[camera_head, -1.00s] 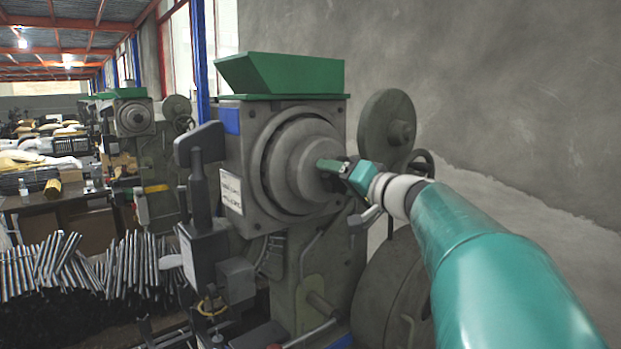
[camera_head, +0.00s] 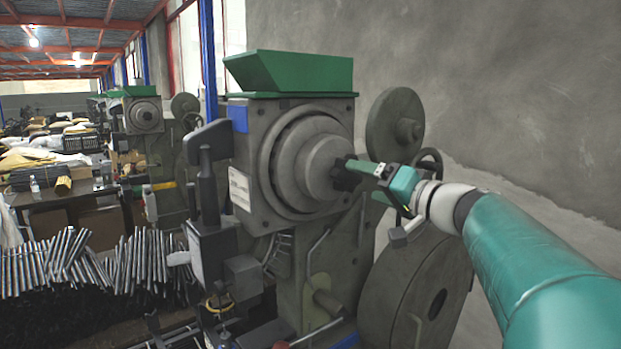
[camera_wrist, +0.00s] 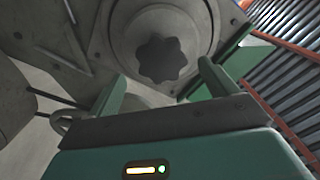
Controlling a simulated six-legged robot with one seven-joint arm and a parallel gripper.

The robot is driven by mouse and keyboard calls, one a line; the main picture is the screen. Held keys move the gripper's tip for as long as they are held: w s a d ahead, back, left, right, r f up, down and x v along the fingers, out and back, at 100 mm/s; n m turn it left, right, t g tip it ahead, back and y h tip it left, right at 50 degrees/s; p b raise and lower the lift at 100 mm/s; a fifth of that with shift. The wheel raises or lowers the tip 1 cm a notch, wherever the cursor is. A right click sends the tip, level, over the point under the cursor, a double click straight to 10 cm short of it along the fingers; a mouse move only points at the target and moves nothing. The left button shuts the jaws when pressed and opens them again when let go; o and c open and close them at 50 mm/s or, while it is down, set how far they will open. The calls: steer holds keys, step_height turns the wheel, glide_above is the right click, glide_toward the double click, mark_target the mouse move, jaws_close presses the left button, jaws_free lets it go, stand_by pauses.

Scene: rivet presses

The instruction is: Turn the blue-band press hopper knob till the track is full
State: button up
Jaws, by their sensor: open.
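The press with the blue band (camera_head: 238,118) stands in the middle of the head view, with a green hopper (camera_head: 290,72) on top. Its round grey drum (camera_head: 308,160) carries a dark lobed knob (camera_head: 342,178) at the centre. The knob also shows in the wrist view (camera_wrist: 161,58), face on, beyond the finger ends. My gripper (camera_head: 362,168) is just right of the knob in the head view. In the wrist view its two green fingers (camera_wrist: 160,84) are spread wide with nothing between them, and the knob appears apart from them. The track's fill cannot be seen.
A grey flywheel (camera_head: 396,118) and a large wheel (camera_head: 425,295) sit right of the press. A lever (camera_head: 208,150) stands at its left front. Bundles of metal rods (camera_head: 50,262) lie at lower left. Another press (camera_head: 143,115) stands behind.

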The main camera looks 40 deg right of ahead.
steer(key=s, duration=0.7)
steer(key=shift+w+f, duration=0.1)
steer(key=w+a+f+n+g+y, duration=0.2)
steer(key=a+f+g, duration=0.2)
steer(key=a+f, duration=0.55)
steer(key=w+a+f+n+g+y, duration=0.2)
steer(key=a+f+g, duration=0.3)
steer(key=a, duration=0.7)
steer(key=s+a+f+n+g+h, duration=0.3)
steer(key=s+a+f, duration=0.4)
steer(key=f, duration=0.6)
steer(key=a+n+h, duration=0.1)
steer(key=a, duration=0.1)
steer(key=shift+a+n+h, duration=0.3)
steer(key=shift+d, duration=0.15)
